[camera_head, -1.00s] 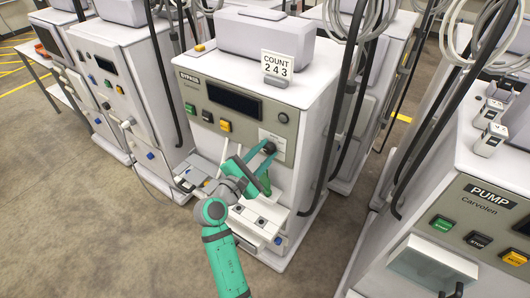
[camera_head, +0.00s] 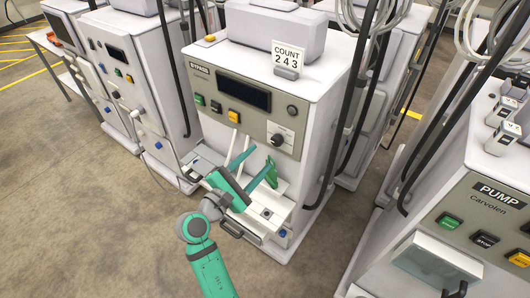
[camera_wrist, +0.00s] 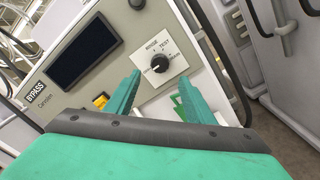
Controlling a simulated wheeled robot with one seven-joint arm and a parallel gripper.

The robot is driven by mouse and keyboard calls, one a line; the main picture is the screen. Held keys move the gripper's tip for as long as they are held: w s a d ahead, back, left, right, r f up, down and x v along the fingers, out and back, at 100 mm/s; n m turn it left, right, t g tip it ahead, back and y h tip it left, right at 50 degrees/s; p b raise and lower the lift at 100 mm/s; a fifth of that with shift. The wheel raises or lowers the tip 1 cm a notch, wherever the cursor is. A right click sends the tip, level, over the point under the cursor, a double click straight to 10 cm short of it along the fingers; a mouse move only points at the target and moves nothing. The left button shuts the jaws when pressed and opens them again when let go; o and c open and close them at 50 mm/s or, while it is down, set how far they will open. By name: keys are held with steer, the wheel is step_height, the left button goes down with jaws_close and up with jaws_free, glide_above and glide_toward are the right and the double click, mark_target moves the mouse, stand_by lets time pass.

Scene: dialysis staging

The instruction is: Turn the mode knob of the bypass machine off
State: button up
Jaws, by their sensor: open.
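The bypass machine (camera_head: 262,125) stands in the middle of the head view, with a grey front panel. Its black mode knob (camera_head: 277,140) sits on a white label plate at the panel's lower right; the wrist view shows the knob (camera_wrist: 160,65) from close up. A small white mark shows on the knob, but I cannot tell surely which setting it points to. My gripper (camera_head: 258,158) is open and empty, just below and in front of the knob. In the wrist view its two green fingers (camera_wrist: 160,80) stand apart below the knob, not touching it.
A dark display (camera_head: 236,94) and green, black and yellow buttons (camera_head: 233,116) are left of the knob. A count sign (camera_head: 286,58) stands on top. A white shelf (camera_head: 265,213) juts out beneath my gripper. The pump machine (camera_head: 490,215) is at right.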

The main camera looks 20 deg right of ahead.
steer(key=shift+v, duration=1.05)
steer(key=s+a+f+m+t+y, duration=0.2)
steer(key=s+a+f+y, duration=0.25)
steer(key=s+f, duration=0.5)
steer(key=s+a+f+m+t+y, duration=0.1)
steer(key=s+a+f+y, duration=0.4)
steer(key=f, duration=0.7)
steer(key=s+a+m+y, duration=0.2)
steer(key=s+m+y, duration=0.3)
steer(key=s, duration=0.8)
steer(key=s+r+m+t, duration=0.1)
steer(key=s+r+m, duration=0.6)
steer(key=s, duration=0.4)
steer(key=shift+d+m, duration=0.3)
steer(key=shift+m, duration=0.6)
